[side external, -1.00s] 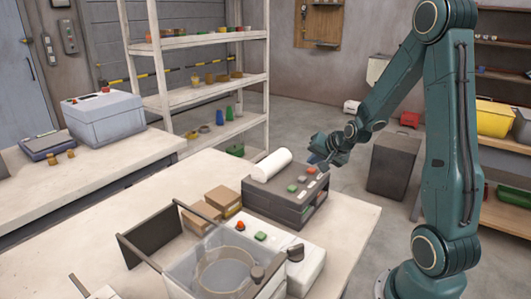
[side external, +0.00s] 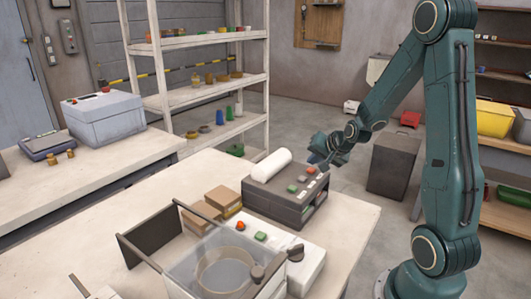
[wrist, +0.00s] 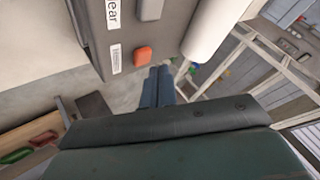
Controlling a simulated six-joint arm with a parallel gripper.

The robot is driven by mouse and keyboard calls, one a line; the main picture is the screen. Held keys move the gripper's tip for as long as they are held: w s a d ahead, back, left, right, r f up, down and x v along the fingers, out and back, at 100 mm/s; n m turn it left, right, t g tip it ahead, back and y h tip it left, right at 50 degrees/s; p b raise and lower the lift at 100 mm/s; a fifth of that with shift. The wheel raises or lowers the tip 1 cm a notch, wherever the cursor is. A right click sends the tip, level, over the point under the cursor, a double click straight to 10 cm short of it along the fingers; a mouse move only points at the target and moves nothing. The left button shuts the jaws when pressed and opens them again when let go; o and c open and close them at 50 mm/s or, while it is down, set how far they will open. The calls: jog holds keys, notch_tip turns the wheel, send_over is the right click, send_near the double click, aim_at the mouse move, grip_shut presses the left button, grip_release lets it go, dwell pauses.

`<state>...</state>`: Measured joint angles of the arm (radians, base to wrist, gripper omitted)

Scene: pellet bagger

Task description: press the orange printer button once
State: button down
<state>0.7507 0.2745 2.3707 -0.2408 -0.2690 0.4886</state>
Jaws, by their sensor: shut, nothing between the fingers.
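The dark grey printer (side external: 268,204) stands on the light table, with a white paper roll on top. Its orange button (side external: 311,170) sits at the far end of a row on the top panel, past a grey and a green button. In the wrist view the orange button (wrist: 142,54) is just left of my fingertips and looks unpressed. My gripper (wrist: 158,72) is shut and empty, its blue fingers together. In the side view my gripper (side external: 318,158) is at the far right end of the printer, close to the button. I cannot tell its exact gap.
A bagger with a clear bin (side external: 215,268) and its own red and green buttons stands in front of the printer. Cardboard boxes (side external: 222,200) lie left of it. A dark bin (side external: 393,165) stands on the floor behind. The table's right part is clear.

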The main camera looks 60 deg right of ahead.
aim_at(313, 171)
jog(key=shift+f, duration=0.95)
dwell(1.6)
jog(key=shift+r, duration=0.1)
dwell(0.4)
jog(key=shift+r, duration=3.35)
jog(key=shift+a, duration=0.1)
